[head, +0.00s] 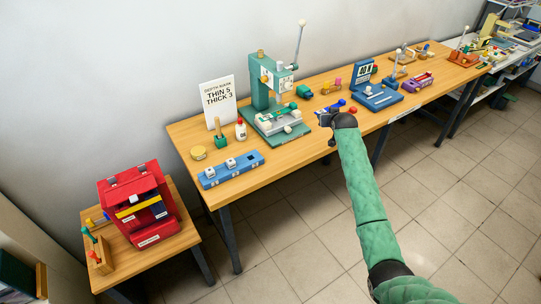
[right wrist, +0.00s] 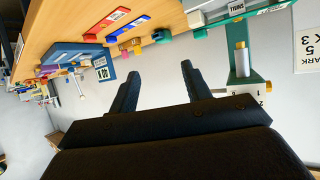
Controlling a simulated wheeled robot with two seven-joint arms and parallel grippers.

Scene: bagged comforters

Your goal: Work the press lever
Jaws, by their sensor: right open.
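The green press (head: 263,92) stands on the long wooden table. Its thin lever (head: 298,46) rises from the upper right of the press head, nearly upright, with a pale ball knob (head: 302,22) on top. My right gripper (head: 325,119) is at the table's front edge, to the right of the press base and below the lever, apart from it. In the right wrist view the jaws (right wrist: 158,66) are open with nothing between them. Part of the green press (right wrist: 243,85) shows to their right there. My left gripper is not in view.
A blue block tray (head: 231,170), a glue bottle (head: 240,130) and a sign (head: 218,104) stand left of the press. A blue scale-like device (head: 376,97) is right of my gripper. A red box (head: 137,203) sits on a small side table. The floor in front is clear.

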